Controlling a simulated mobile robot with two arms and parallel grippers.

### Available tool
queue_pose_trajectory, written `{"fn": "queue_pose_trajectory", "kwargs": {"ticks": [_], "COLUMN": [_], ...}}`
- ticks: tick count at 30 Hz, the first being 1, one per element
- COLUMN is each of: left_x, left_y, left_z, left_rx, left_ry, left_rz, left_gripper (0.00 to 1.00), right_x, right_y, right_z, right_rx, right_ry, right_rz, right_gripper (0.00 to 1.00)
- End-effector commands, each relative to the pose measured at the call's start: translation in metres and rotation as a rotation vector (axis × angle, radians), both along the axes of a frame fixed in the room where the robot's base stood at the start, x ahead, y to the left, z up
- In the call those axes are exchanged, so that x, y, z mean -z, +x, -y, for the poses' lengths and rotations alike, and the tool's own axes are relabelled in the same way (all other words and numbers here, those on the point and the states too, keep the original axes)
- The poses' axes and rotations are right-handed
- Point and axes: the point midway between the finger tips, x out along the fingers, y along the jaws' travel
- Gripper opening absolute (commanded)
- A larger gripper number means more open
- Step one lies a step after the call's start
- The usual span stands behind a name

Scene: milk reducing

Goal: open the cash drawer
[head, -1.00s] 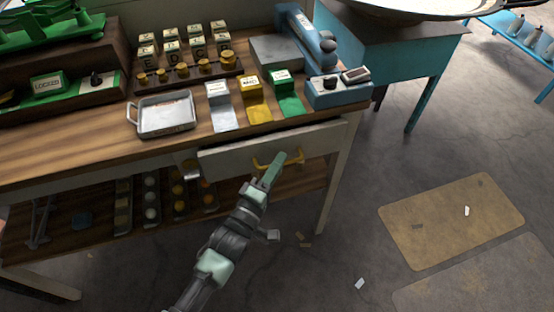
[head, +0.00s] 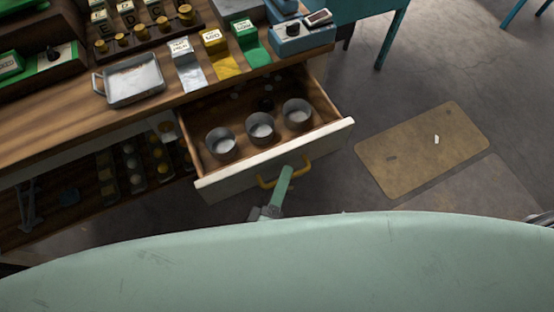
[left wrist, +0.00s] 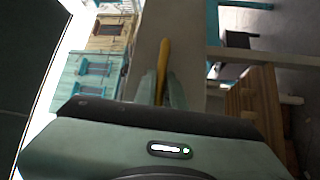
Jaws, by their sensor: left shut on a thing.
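The cash drawer (head: 228,180) is pulled out from under the wooden counter in the head view. Its inside shows, with several round metal cups in it. Its pale front carries a yellow handle (head: 304,167). My left gripper (head: 283,180) is at the handle and shut on it. In the left wrist view, the yellow handle (left wrist: 163,58) stands between the fingertips (left wrist: 161,90), against the pale drawer front (left wrist: 185,50). My right gripper is not in view.
The counter (head: 60,135) bears a metal tray (head: 134,82), silver, yellow and green card stands, and a blue device (head: 303,42). A lower shelf holds several jars. A tan mat (head: 420,150) lies on the floor at right. A large pale green surface fills the bottom foreground.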

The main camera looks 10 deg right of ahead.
Motion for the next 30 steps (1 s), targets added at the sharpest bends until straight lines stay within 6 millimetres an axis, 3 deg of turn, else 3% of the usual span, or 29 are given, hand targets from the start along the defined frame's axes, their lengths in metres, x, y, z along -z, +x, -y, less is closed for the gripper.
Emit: {"fn": "queue_pose_trajectory", "kwargs": {"ticks": [15, 18, 30], "left_x": [0.0019, 0.0019, 0.0026], "left_y": [-0.0091, -0.0090, -0.0141], "left_z": [0.0027, 0.0028, -0.0001], "left_rx": [0.001, 0.001, 0.001], "left_ry": [0.003, 0.003, 0.001], "left_rz": [-0.003, -0.003, -0.002], "left_gripper": [0.00, 0.33, 0.33], "right_x": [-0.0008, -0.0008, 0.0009], "right_y": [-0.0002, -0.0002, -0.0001], "right_z": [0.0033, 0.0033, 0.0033], "right_rx": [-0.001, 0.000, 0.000], "right_ry": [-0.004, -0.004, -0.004], "right_rz": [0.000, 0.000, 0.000], "right_gripper": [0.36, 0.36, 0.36]}}
